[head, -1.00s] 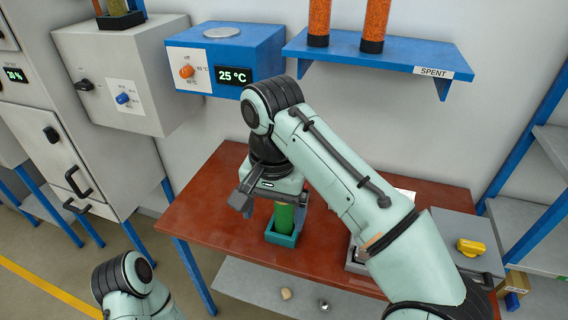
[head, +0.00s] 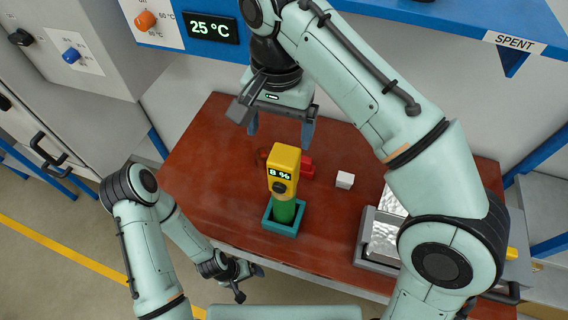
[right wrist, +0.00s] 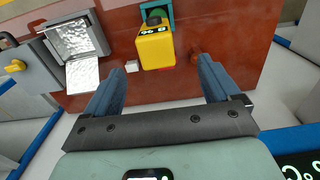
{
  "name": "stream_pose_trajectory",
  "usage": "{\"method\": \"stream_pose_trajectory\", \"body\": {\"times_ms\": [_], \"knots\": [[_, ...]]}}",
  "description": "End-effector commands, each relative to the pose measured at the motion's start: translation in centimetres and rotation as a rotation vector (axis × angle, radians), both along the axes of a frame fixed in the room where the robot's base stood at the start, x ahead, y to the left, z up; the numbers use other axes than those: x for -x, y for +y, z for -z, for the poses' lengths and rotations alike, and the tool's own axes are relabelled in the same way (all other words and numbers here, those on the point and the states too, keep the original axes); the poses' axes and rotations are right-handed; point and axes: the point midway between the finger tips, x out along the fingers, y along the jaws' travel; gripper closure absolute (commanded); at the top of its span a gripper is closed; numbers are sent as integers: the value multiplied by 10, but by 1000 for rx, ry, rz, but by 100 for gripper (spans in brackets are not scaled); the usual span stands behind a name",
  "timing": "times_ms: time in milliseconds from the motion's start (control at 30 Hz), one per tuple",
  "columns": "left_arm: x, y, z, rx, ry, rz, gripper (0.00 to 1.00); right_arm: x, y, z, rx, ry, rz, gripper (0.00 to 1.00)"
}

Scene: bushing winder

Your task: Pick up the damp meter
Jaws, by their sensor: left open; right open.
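The damp meter (head: 284,163) is a yellow-headed device with a display reading "8 %". It stands on a green tube (head: 285,211) in a teal square holder (head: 281,228) on the red-brown table. In the right wrist view its yellow head (right wrist: 155,48) lies ahead, roughly between the fingers. My right gripper (head: 281,131) is open and empty, above and behind the meter and apart from it. My left gripper (head: 240,281) is open and low at the table's front left edge, away from the meter.
A red object (head: 307,167) and a small white cube (head: 345,180) lie behind and right of the meter. A grey box with a silvery interior (head: 384,237) stands at right. A blue shelf marked SPENT (head: 460,22) overhangs the back. The table's left part is clear.

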Motion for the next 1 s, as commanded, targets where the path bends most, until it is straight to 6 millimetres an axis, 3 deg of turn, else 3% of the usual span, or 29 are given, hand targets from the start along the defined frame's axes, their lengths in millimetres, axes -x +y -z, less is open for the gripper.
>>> {"method": "stream_pose_trajectory", "body": {"times_ms": [233,467,733,1000], "knots": [[13,0,11,0,15,0,6,1,-1,45,2,4,1,11],[20,0,17,0,22,0,6,0,-2,60,1,0,1,11],[35,0,32,-1,40,0,6,1,-8,99,2,2,1,11],[37,0,34,0,41,0,6,0,-8,107,0,-2,2,11]]}}
